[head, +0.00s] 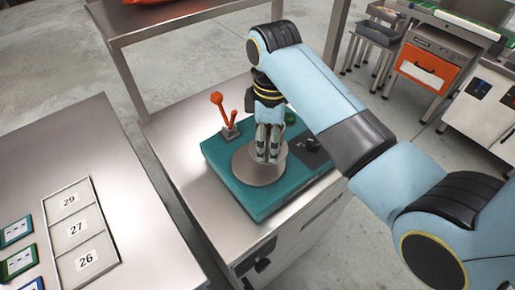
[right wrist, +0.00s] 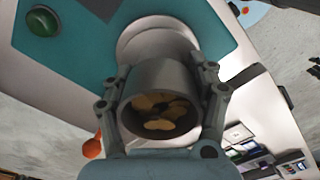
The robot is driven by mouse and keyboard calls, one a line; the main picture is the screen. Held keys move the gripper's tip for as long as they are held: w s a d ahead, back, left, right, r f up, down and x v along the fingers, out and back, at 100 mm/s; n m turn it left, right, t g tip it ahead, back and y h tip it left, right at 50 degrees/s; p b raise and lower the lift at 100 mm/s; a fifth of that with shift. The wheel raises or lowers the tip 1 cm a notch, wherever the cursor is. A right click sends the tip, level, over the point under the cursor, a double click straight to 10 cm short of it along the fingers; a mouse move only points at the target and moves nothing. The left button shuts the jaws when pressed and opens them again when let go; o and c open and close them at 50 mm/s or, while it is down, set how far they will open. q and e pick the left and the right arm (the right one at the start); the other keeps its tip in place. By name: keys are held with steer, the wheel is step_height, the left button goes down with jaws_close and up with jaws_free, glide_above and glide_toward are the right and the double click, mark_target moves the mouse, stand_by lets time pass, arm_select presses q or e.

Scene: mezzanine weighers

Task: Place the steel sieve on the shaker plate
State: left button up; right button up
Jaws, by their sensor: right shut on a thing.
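The steel sieve (right wrist: 152,78) is a grey open cylinder with tan and dark pieces inside, seen from its open end in the right wrist view. My right gripper (right wrist: 163,104) is shut on it, one finger on each side. In the head view my right gripper (head: 268,150) points down over the round grey shaker plate (head: 258,175) and mostly hides the sieve. The plate sits on a teal shaker (head: 222,150) and also shows beyond the sieve in the right wrist view (right wrist: 150,30). I cannot tell whether the sieve touches the plate. My left gripper is not in view.
An orange lever (head: 220,108) stands at the shaker's left back, with a dark control (head: 310,150) at its right. The steel cabinet top (head: 185,160) is bare around it. A table with numbered cards (head: 80,228) is at left. A steel shelf (head: 165,14) rises behind.

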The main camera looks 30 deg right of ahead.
steer(key=shift+w+a+f, duration=0.4)
steer(key=shift+w+a, duration=0.15)
steer(key=shift+w, duration=0.1)
steer(key=shift+w+a+f, duration=0.25)
steer(key=shift+w+f, duration=0.05)
steer(key=shift+f, duration=0.2)
steer(key=shift+f+p, duration=0.35)
steer(key=shift+f, duration=1.5)
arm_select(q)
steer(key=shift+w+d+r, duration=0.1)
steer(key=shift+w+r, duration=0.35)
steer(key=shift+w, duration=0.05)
arm_select(e)
steer(key=o, duration=1.5)
steer(key=shift+f, duration=0.15)
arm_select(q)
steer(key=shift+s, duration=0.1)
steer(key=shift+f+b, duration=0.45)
arm_select(e)
step_height(320, 180, up, 12)
steer(key=shift+s+r, duration=0.1)
steer(key=shift+r, duration=0.1)
